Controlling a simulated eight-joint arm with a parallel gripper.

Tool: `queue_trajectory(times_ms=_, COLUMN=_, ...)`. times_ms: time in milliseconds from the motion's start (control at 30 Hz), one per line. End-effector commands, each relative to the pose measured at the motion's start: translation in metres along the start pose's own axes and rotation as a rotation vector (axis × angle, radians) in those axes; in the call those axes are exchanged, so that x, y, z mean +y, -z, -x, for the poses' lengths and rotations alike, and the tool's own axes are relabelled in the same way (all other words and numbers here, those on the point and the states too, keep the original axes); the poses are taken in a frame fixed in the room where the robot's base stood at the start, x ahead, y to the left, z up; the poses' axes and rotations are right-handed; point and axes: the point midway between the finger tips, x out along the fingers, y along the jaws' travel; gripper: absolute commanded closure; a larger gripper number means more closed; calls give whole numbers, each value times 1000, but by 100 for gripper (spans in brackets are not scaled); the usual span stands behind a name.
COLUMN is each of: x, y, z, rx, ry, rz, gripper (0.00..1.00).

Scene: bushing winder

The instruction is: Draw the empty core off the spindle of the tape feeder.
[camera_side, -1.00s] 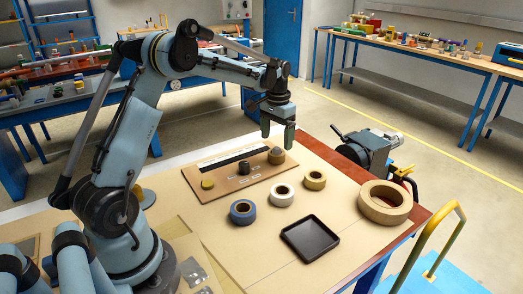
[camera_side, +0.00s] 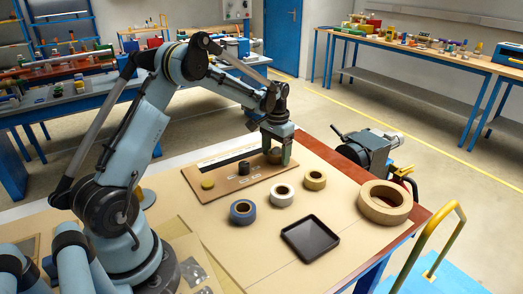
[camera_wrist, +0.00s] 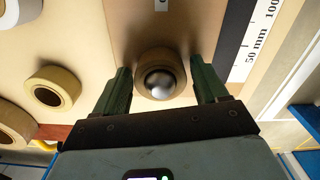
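The empty core is a short tan-brown ring (camera_wrist: 138,78) around the round, shiny end of the spindle (camera_wrist: 160,82) in the wrist view. It sits at the far right end of the brown feeder board (camera_side: 232,187). In the side view the core is mostly hidden behind my gripper (camera_side: 278,158). My gripper is lowered over the core. In the wrist view its two green fingers (camera_wrist: 161,82) stand on either side of the core, with a visible gap on each side. The gripper is open and holds nothing.
A blue roll (camera_side: 243,212), a white roll (camera_side: 282,195) and a tan roll (camera_side: 314,180) lie in front of the board. A black tray (camera_side: 310,238) and a large tan roll (camera_side: 386,202) are nearer the right edge. A dark cylinder (camera_side: 243,168) stands on the board left of my gripper.

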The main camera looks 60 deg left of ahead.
Motion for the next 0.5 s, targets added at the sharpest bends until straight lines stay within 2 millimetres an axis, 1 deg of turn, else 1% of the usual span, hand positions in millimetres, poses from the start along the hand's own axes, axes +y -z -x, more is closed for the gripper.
queue_trajectory(times_ms=33, x=0, y=0, z=0, rx=0, ry=0, rz=0, gripper=36)
queue_trajectory(times_ms=200, x=0, y=0, z=0, rx=0, ry=0, rz=0, gripper=62)
queue_trajectory(times_ms=267, x=0, y=0, z=0, rx=0, ry=0, rz=0, gripper=70)
queue_trajectory(times_ms=500, x=0, y=0, z=5, rx=0, ry=0, rz=0, gripper=71)
